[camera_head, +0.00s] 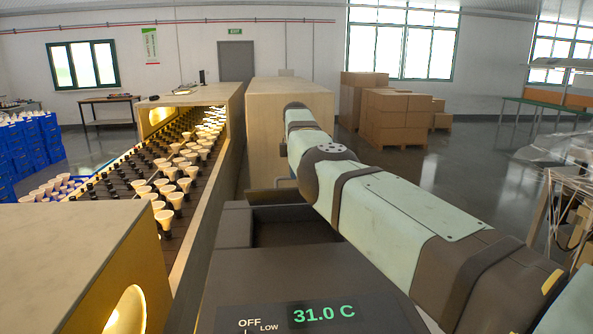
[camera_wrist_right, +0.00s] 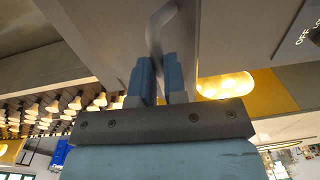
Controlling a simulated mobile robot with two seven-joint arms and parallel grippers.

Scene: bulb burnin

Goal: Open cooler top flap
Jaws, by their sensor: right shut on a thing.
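The cooler (camera_head: 240,285) is a dark grey box in the lower middle of the head view, with a panel reading OFF, LOW and a green 31.0 C. A dark recess (camera_head: 295,228) shows in its top; I cannot tell how far the flap is raised. In the right wrist view a grey bent handle (camera_wrist_right: 157,32) stands against a flat grey surface (camera_wrist_right: 235,35), with the OFF lettering at the upper right. My right gripper (camera_wrist_right: 159,65) has its blue fingers shut on the handle. Its fingers are not clear in the head view. My left gripper is not in view.
A conveyor (camera_head: 125,195) with rows of white bulbs runs beside the cooler on the left. A pale cabinet (camera_head: 260,115) stands behind it. A box with a lit round opening (camera_head: 126,312) is at the lower left. Cartons (camera_head: 400,118) stand farther back; the floor there is clear.

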